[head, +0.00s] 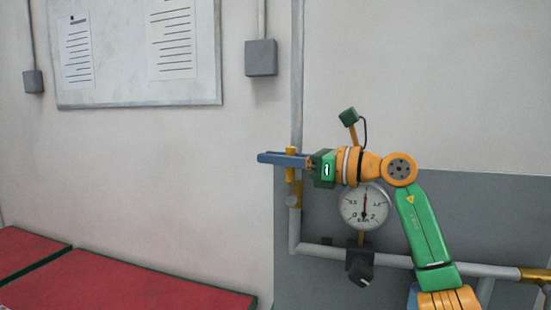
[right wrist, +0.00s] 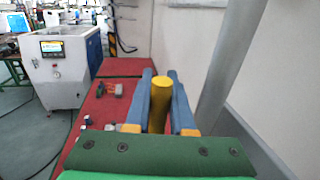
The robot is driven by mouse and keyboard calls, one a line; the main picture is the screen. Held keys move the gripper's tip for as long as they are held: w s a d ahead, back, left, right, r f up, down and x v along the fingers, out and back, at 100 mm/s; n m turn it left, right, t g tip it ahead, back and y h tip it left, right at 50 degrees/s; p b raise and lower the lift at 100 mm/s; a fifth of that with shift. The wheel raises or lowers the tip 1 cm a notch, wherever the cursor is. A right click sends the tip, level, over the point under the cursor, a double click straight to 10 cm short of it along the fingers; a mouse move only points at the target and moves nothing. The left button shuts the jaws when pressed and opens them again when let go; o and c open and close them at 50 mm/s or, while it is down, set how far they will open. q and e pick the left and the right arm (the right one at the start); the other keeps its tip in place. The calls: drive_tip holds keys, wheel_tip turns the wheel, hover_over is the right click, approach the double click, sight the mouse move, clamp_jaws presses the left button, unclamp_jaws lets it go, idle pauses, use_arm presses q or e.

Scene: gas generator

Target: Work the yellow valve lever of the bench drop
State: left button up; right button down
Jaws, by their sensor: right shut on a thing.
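The yellow valve lever (head: 291,150) stands about upright on the vertical grey pipe, with a yellow-brown valve body (head: 294,192) just below. My right gripper (head: 270,158) reaches in from the right, its blue fingers level and crossing the lever. The fingers hide the lever's middle part. In the right wrist view the lever shows as a thick yellow cylinder (right wrist: 160,95) between the two blue fingers (right wrist: 161,74). The right gripper is shut on it. My left gripper is in neither view.
A round pressure gauge (head: 364,207) and a dark knob (head: 360,266) sit just below my right arm. Grey pipe (head: 325,250) runs along the wall panel. Red-topped benches (head: 120,285) stand at lower left. A white machine (right wrist: 62,65) shows in the wrist view.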

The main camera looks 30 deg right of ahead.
drive_tip(key=shift+s+d+r+m+t+y+b, duration=0.1)
drive_tip(key=shift+s+d+m+t+y+b, duration=0.3)
drive_tip(key=shift+s+d+t+b, duration=0.9)
drive_tip(key=shift+s+a+m+t+y+b, duration=0.2)
drive_tip(key=shift+t+y+b, duration=0.45)
drive_tip(key=shift+b, duration=1.55)
drive_tip(key=shift+s+d+r+m+t+y+b, duration=0.1)
drive_tip(key=shift+s+d+m+t+y+b, duration=0.3)
drive_tip(key=shift+t+b, duration=1.1)
drive_tip(key=shift+s+d+g, duration=0.15)
drive_tip(key=shift+d+g, duration=0.1)
drive_tip(key=c, duration=0.8)
unclamp_jaws()
drive_tip(key=shift+o, duration=0.2)
